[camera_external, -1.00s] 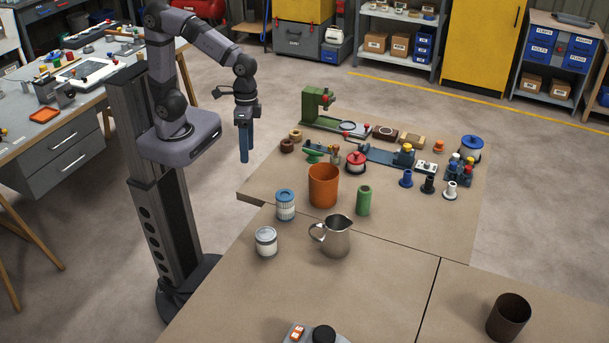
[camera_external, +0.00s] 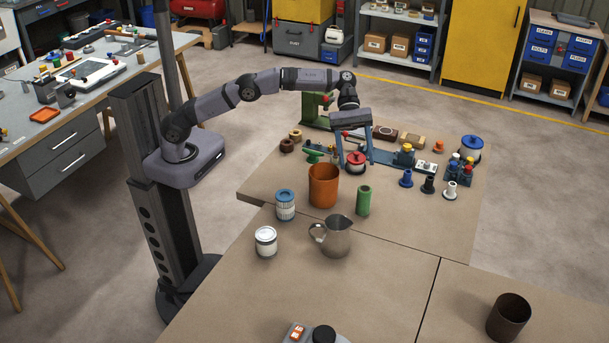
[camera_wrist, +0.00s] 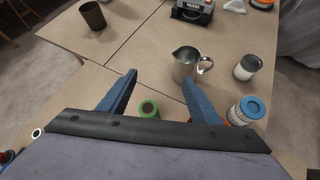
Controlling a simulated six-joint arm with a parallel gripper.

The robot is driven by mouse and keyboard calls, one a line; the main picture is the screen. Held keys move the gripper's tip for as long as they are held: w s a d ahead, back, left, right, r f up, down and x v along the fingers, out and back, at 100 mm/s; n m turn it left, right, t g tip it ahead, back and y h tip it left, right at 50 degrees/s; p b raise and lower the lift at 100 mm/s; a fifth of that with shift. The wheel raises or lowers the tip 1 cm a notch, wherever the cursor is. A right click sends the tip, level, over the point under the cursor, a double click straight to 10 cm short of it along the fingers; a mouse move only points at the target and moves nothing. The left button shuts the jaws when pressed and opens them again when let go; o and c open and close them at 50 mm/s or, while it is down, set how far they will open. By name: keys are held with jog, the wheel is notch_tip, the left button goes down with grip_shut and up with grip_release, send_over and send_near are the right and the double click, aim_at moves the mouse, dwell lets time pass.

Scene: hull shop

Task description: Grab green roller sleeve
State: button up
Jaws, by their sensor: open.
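The green roller sleeve (camera_external: 363,200) stands upright on the table, just right of the orange cup (camera_external: 323,186) in the external view. In the wrist view the sleeve's round open top (camera_wrist: 149,107) shows between my two fingers, partly cut off by the gripper body. My gripper (camera_external: 354,160) is open and empty, its blue fingers spread wide and pointing down. It hangs behind and above the sleeve in the external view; the fingers (camera_wrist: 160,85) also show in the wrist view. They do not touch the sleeve.
A metal pitcher (camera_external: 337,237) stands close in front of the sleeve. A blue-lidded jar (camera_external: 285,205) and a white can (camera_external: 266,242) are to the left. Spools and small tools crowd the table behind. A dark brown cup (camera_external: 508,318) is at front right; the tabletop around it is clear.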

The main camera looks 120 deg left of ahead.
jog(key=w+a+n+t+h+b, duration=0.1)
jog(key=a+n, duration=0.1)
jog(key=a, duration=0.1)
jog(key=n, duration=0.1)
send_near(364, 196)
jog(key=shift+t+h, duration=0.3)
jog(key=shift+h, duration=0.1)
jog(key=shift+w+d+f+b, duration=0.1)
jog(key=shift+w+d+f, duration=0.15)
jog(key=shift+f, duration=0.55)
jog(key=shift+w+d+f+b, duration=0.2)
jog(key=shift+w+f, duration=0.1)
jog(key=shift+f, duration=0.5)
jog(key=shift+w+d+f+b, duration=0.1)
jog(key=shift+w+d+f, duration=0.15)
jog(key=shift+f, duration=0.55)
jog(key=shift+p+x, duration=0.4)
jog(key=shift+x, duration=2.15)
jog(key=c, duration=1.1)
